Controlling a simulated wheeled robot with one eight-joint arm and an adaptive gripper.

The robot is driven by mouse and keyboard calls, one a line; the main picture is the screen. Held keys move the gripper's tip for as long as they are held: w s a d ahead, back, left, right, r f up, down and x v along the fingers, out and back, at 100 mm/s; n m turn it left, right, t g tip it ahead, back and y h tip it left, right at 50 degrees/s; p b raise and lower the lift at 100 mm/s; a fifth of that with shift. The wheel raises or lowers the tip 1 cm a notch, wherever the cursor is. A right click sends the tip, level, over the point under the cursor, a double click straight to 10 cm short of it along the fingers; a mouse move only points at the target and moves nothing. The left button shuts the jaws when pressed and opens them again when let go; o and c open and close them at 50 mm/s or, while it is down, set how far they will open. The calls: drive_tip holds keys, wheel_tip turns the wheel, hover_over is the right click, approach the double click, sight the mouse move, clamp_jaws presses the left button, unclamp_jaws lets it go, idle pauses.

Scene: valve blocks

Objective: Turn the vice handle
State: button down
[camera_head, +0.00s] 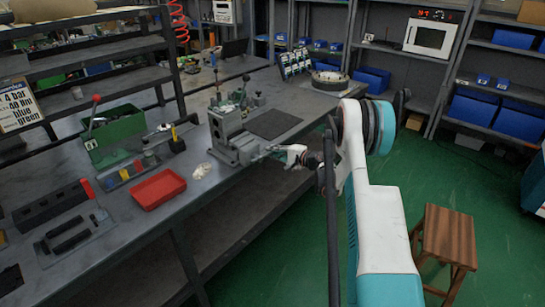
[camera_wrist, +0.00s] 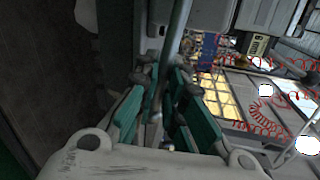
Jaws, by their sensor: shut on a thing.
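The grey vice (camera_head: 232,140) is mounted at the front edge of the workbench in the head view. My gripper (camera_head: 272,150) is at its front right side, reaching in from the right. In the wrist view, the vice handle (camera_wrist: 178,32) is a grey metal bar running down from the top edge between the teal fingers of my gripper (camera_wrist: 163,92). The fingers are shut on the handle. The handle is too small to make out clearly in the head view, and its lower end is partly hidden by the fingers in the wrist view.
On the workbench (camera_head: 215,193), a red tray (camera_head: 158,189) and a green box (camera_head: 115,135) stand left of the vice. A dark mat (camera_head: 273,124) lies to its right. A wooden stool (camera_head: 445,240) stands on the green floor at the right. Shelves line the back wall.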

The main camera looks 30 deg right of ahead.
wheel_tip(320, 180, up, 3)
drive_tip(key=n+h, duration=0.1)
drive_tip(key=n, duration=0.1)
drive_tip(key=shift+f+n, duration=0.1)
drive_tip(key=shift+n, duration=0.3)
drive_tip(key=shift+s+a+r+n+t+h+p, duration=0.1)
drive_tip(key=shift+a+r+n+t+h+p, duration=0.1)
drive_tip(key=shift+r+n, duration=0.4)
drive_tip(key=shift+s+a+r+n+t+h+p, duration=0.1)
drive_tip(key=shift+a+r+n+p, duration=0.1)
drive_tip(key=shift+r+n, duration=0.35)
drive_tip(key=shift+f, duration=0.1)
drive_tip(key=c, duration=1.7)
unclamp_jaws()
drive_tip(key=shift+d, duration=0.1)
drive_tip(key=v, duration=1.2)
